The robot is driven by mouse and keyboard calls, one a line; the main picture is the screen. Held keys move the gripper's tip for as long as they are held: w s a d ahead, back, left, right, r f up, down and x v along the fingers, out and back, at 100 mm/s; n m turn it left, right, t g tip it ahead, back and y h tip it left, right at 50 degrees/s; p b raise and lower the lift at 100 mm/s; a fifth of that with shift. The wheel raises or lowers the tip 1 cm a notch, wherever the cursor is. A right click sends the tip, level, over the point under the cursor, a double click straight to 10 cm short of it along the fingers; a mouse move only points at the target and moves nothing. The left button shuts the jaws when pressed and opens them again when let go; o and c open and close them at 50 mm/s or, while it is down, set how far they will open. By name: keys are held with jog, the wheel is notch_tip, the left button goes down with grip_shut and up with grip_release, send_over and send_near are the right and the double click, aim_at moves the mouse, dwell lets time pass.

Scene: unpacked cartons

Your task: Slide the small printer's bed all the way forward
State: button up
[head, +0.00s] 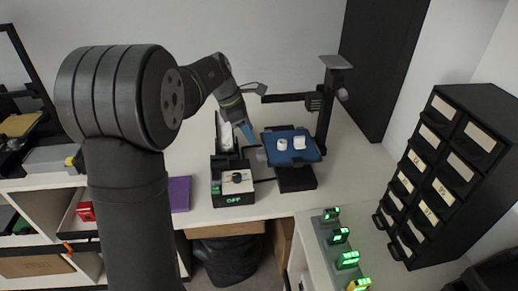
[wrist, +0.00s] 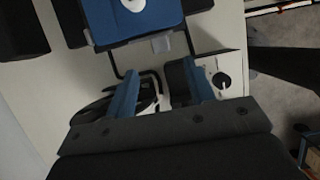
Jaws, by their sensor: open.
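The small printer (head: 328,105) stands on the white table with a dark upright post and a side arm. Its blue bed (head: 275,153) sits above a black base and carries two small white pieces. In the wrist view the bed (wrist: 110,30) is at the top, with one white piece partly in view and a grey tab (wrist: 161,44) at its near edge. My gripper (head: 247,135) is just left of the bed. In the wrist view my gripper (wrist: 160,78) has its two blue fingers spread, with nothing held between them. I cannot tell whether a finger touches the bed.
A black control box (head: 233,188) showing a green OFF stands left of the printer base. A purple sheet (head: 180,193) lies further left. A black drawer cabinet (head: 450,170) and a strip of green-lit devices (head: 345,245) are at the right.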

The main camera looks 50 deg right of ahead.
aim_at(261, 152)
jog(key=x, duration=0.8)
jog(key=shift+f, duration=0.25)
jog(key=shift+s, duration=0.1)
grip_shut()
